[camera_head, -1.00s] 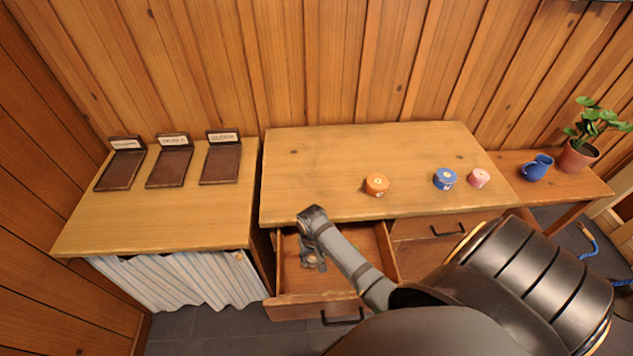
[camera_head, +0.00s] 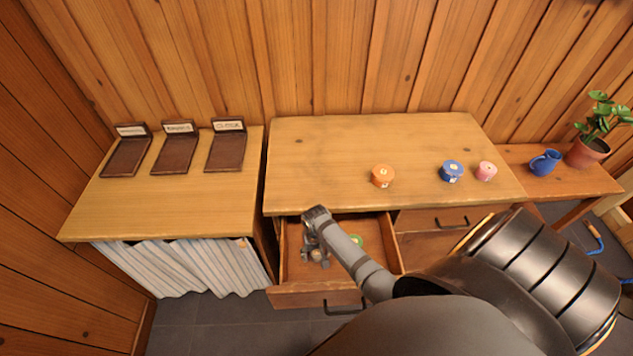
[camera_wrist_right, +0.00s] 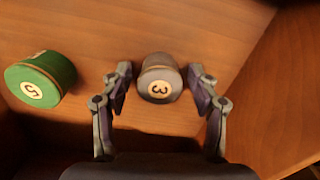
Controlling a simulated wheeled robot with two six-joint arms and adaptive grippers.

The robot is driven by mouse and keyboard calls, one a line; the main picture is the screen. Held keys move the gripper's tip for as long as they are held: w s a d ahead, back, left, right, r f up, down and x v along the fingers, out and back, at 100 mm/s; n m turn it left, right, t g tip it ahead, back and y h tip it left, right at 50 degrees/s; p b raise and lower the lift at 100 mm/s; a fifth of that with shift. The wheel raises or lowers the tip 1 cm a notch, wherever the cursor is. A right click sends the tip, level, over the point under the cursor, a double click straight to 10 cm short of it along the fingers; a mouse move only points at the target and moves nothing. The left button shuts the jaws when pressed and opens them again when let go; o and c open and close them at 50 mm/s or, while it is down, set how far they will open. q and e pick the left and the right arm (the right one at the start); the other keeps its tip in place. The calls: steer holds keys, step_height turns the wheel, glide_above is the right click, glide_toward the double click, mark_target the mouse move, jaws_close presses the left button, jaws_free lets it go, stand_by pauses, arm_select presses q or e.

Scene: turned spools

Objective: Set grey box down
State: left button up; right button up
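The grey round box (camera_wrist_right: 160,78), marked 3, sits upright inside the open drawer (camera_head: 288,290) in the right wrist view. My right gripper (camera_wrist_right: 160,72) is over it with one finger on each side. Narrow gaps show between the fingers and the box, so the gripper looks open. In the head view my right gripper (camera_head: 316,262) reaches down into the drawer, and its fingers and the arm largely hide the grey box. My left gripper is not in view.
A green box (camera_wrist_right: 40,80) marked 5 lies left of the gripper in the drawer. On the table (camera_head: 330,150) stand an orange box (camera_head: 382,176), a blue box (camera_head: 451,171) and a pink box (camera_head: 486,171). Three dark holders (camera_head: 176,152) stand on the left cabinet.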

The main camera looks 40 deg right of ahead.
mark_target(317, 252)
steer(key=shift+r, duration=0.1)
step_height(317, 252, up, 12)
steer(key=p, duration=0.1)
stand_by(0.4)
steer(key=shift+r, duration=0.15)
